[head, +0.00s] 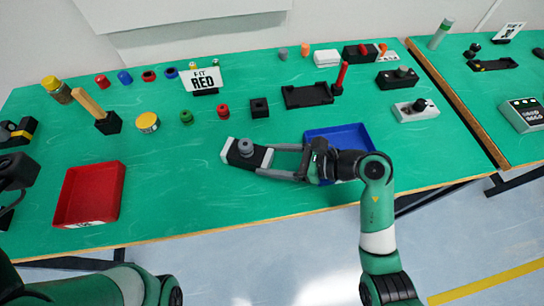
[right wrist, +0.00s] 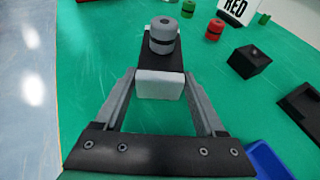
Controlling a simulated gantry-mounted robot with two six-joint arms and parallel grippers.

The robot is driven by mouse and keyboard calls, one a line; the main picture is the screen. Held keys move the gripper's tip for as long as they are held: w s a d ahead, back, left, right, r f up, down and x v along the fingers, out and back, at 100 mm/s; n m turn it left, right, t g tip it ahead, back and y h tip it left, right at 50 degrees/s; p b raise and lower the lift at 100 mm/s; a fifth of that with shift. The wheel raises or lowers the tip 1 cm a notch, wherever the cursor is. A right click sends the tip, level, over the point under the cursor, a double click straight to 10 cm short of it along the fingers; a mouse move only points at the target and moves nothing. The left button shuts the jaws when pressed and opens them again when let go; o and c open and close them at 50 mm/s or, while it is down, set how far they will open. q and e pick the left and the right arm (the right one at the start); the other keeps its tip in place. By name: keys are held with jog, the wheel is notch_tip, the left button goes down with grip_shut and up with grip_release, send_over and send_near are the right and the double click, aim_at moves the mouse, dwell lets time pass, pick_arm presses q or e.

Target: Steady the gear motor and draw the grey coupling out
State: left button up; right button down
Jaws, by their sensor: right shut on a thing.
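My right gripper (head: 266,159) is shut on the motor's white end, one finger on each side, as the right wrist view (right wrist: 160,84) shows. My left arm is at the lower left; its fingers cannot be made out.
A blue tray (head: 312,134) lies beside my right gripper, a red tray (head: 118,190) at the left. Green and red ring parts (head: 222,111) and a black block (head: 259,108) stand behind the motor. The table between the red tray and the motor is clear.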

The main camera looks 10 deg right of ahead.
jog(key=shift+f, duration=0.4)
dwell(1.2)
